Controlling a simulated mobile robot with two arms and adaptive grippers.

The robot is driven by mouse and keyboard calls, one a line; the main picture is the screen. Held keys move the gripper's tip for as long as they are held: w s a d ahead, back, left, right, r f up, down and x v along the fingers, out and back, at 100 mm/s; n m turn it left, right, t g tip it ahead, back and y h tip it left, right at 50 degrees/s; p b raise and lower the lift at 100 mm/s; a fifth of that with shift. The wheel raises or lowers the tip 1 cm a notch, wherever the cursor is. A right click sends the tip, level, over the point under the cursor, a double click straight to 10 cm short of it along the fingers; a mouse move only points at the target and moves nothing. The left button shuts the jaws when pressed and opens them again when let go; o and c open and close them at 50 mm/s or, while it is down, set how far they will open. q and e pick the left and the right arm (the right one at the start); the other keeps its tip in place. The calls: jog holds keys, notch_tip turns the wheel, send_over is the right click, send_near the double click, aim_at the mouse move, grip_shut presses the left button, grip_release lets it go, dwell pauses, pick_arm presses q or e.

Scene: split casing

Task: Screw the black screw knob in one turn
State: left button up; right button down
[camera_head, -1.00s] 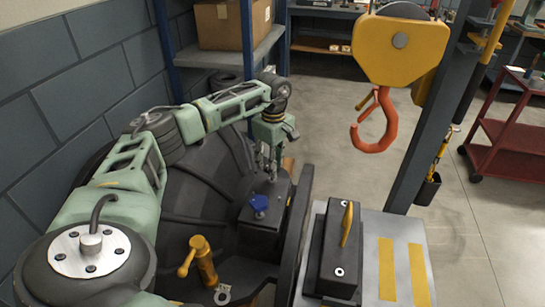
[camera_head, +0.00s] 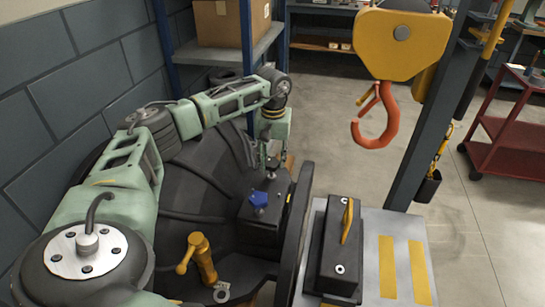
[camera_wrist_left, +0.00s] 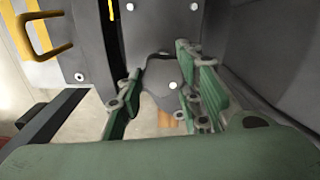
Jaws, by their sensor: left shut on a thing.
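My left gripper (camera_head: 271,166) points down over the far end of a dark box (camera_head: 264,213) on the black casing. Its fingers are shut on the black screw knob, which is mostly hidden by them in the head view. In the left wrist view, the green fingers (camera_wrist_left: 160,100) stand on either side of a dark rounded piece (camera_wrist_left: 158,78), which looks like the knob. A blue knob (camera_head: 259,200) sits on the same box, nearer the camera and apart from the gripper. My right gripper is not in view.
A yellow valve handle (camera_head: 199,258) stands at the near side of the casing. A dark box with a yellow handle (camera_head: 347,222) stands to the right on a grey plate (camera_head: 405,255). An orange hook (camera_head: 378,125) hangs above the right side. A red cart (camera_head: 508,145) stands far right.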

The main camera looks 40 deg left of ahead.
aim_at(274, 163)
pick_arm(q)
jog(key=m, duration=0.4)
jog(key=shift+w+d+r+b, duration=0.15)
jog(key=shift+r+b, duration=0.05)
jog(key=shift+b, duration=0.1)
jog(key=shift+m+b, duration=0.35)
jog(key=shift+m, duration=1.25)
jog(key=shift+d+f, duration=0.1)
jog(key=o, duration=1)
jog(key=shift+d, duration=0.15)
jog(key=shift+s, duration=0.2)
notch_tip(274, 163, up, 12)
